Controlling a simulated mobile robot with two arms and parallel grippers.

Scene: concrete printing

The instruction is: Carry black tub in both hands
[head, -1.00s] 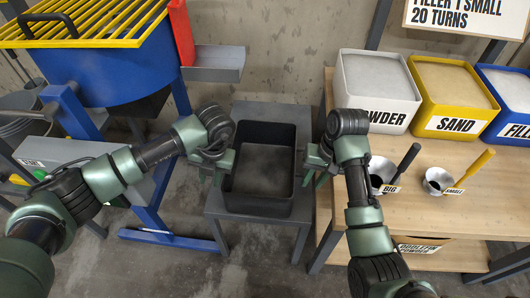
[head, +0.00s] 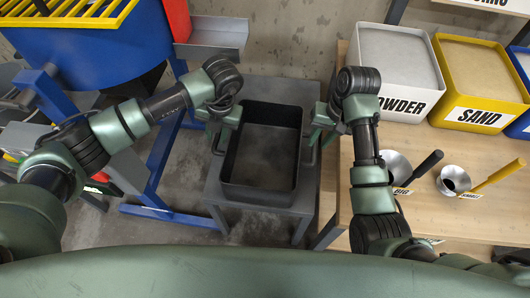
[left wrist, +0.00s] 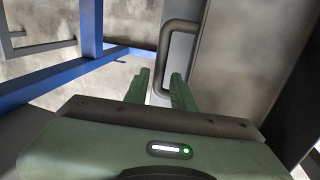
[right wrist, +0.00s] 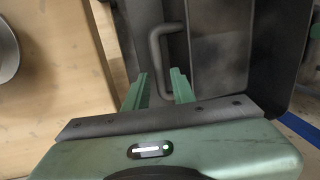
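The black tub (head: 229,165) sits upright on a grey stand (head: 213,195) in the head view; its inside looks dark grey and empty. My left gripper (head: 219,134) is at the tub's left side and my right gripper (head: 322,135) at its right side. In the left wrist view, the fingers of my left gripper (left wrist: 160,88) are apart, with the lower end of a tub handle (left wrist: 164,55) between them. In the right wrist view, the fingers of my right gripper (right wrist: 159,87) are apart, with the other handle (right wrist: 154,55) reaching between them. Contact cannot be told.
A blue mixer (head: 95,58) with a yellow grate stands at the left, its grey chute (head: 217,40) behind the tub. A wooden bench (head: 400,160) on the right holds a powder bin (head: 398,60), a sand bin (head: 480,80) and two metal scoops (head: 396,165).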

